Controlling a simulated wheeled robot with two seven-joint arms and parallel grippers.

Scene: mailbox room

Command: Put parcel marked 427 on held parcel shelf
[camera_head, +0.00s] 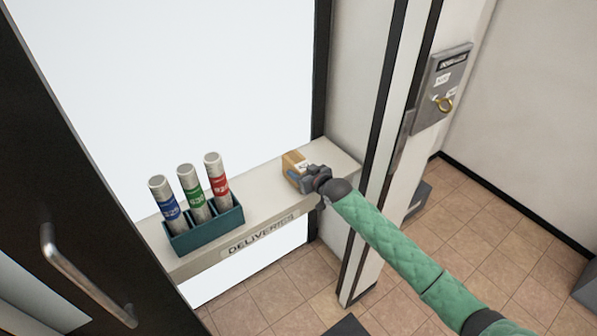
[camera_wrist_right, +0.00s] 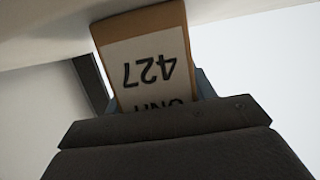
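The parcel (camera_head: 293,163) is a small brown box with a white label. It appears to rest near the right end of the deliveries shelf (camera_head: 262,207). In the right wrist view the label on the parcel (camera_wrist_right: 150,62) reads 427, upside down. My right gripper (camera_head: 300,179) is at the parcel, with its fingers close against the box's sides. I cannot tell whether they press on it. The lower part of the label is hidden behind the gripper body in the wrist view. My left gripper is out of view. I cannot make out a held parcel shelf.
A teal holder (camera_head: 207,233) with three tubes banded blue, green and red stands on the shelf's left part. A dark door with a metal handle (camera_head: 88,277) is at the left. A grey wall box (camera_head: 441,88) with a brass ring hangs at right.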

